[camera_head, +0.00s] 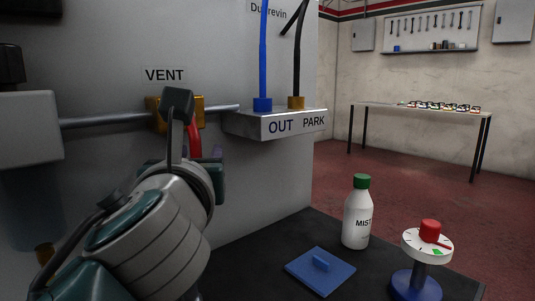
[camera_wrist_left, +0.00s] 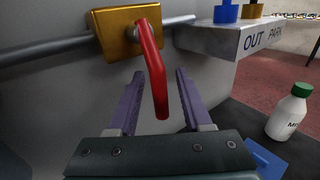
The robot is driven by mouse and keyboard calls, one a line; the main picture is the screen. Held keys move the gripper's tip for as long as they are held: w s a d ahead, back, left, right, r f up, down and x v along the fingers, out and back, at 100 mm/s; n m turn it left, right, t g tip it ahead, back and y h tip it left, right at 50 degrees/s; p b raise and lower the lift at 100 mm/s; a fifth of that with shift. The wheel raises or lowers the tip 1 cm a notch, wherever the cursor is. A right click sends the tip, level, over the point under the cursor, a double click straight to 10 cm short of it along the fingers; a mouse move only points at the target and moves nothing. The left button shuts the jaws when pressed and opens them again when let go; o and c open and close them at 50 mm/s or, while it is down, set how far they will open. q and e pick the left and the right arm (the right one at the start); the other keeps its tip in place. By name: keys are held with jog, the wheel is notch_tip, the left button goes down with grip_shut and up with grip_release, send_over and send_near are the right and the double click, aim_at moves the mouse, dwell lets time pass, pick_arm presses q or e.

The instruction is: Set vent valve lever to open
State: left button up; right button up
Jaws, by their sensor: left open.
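The vent valve is a brass block (camera_wrist_left: 126,32) with a red lever (camera_wrist_left: 152,70), mounted on a grey pipe below the VENT label (camera_head: 165,75). In the left wrist view the lever hangs down from the block, slightly tilted. In the head view the brass block (camera_head: 200,112) and red lever (camera_head: 193,137) are partly hidden by my left arm. My left gripper (camera_wrist_left: 155,100) is open, its two purple fingers on either side of the lever's lower part. I cannot tell whether either finger touches it. My right gripper is out of view.
A grey OUT/PARK block (camera_head: 276,124) with blue and black hoses juts out right of the valve. A white bottle (camera_head: 357,215) with a green cap, a blue plate (camera_head: 320,272) and a red-knobbed dial (camera_head: 428,245) stand on the dark table. A bench (camera_head: 420,108) is far behind.

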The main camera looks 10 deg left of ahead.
pick_arm(q)
jog(key=shift+w+a, duration=0.25)
jog(key=shift+w, duration=0.4)
grip_shut()
dwell(1.0)
